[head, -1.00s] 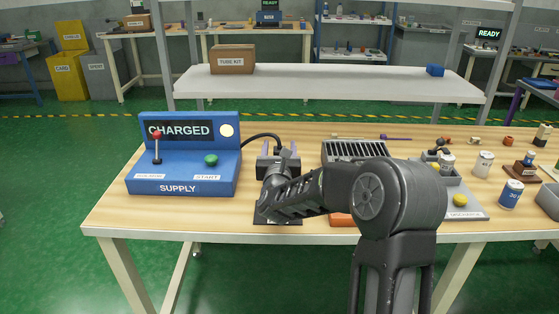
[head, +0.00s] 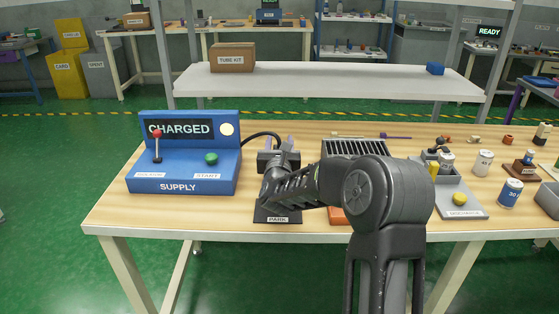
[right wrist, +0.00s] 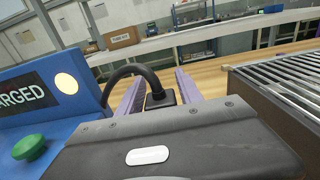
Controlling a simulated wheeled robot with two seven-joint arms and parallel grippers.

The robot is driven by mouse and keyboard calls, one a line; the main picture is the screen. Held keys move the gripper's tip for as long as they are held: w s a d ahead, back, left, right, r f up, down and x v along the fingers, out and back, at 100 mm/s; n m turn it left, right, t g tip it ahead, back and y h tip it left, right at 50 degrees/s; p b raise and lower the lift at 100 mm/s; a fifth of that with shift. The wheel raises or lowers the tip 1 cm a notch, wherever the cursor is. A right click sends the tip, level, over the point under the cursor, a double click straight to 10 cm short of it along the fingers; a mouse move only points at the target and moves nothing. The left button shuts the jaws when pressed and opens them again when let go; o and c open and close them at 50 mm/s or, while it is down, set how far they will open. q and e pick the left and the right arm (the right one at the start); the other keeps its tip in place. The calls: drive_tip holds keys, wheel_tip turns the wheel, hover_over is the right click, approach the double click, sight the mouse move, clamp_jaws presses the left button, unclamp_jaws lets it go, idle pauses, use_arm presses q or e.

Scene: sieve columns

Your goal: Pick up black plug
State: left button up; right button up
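The black plug (right wrist: 161,98) is at the end of a thick black cable in the right wrist view. It sits between the two purple fingers of my right gripper (right wrist: 162,92), which appear closed on its sides. In the head view the right gripper (head: 280,142) is over the workbench, just right of the blue supply box, its fingers pointing away from me. The plug's lower part is hidden behind the gripper body, so I cannot tell whether it touches the bench. My left gripper is not in view.
The blue supply box (head: 182,187) reads CHARGED, with a red-knobbed lever and green button. A black PARK plate (head: 277,214) lies beneath my arm. A slatted grey box (right wrist: 290,85) stands close to the right. A white shelf (head: 330,82) spans behind.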

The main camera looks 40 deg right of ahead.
clamp_jaws()
idle(0.4)
wheel_tip(320, 180, up, 10)
drive_tip(key=shift+p, duration=0.3)
idle(0.7)
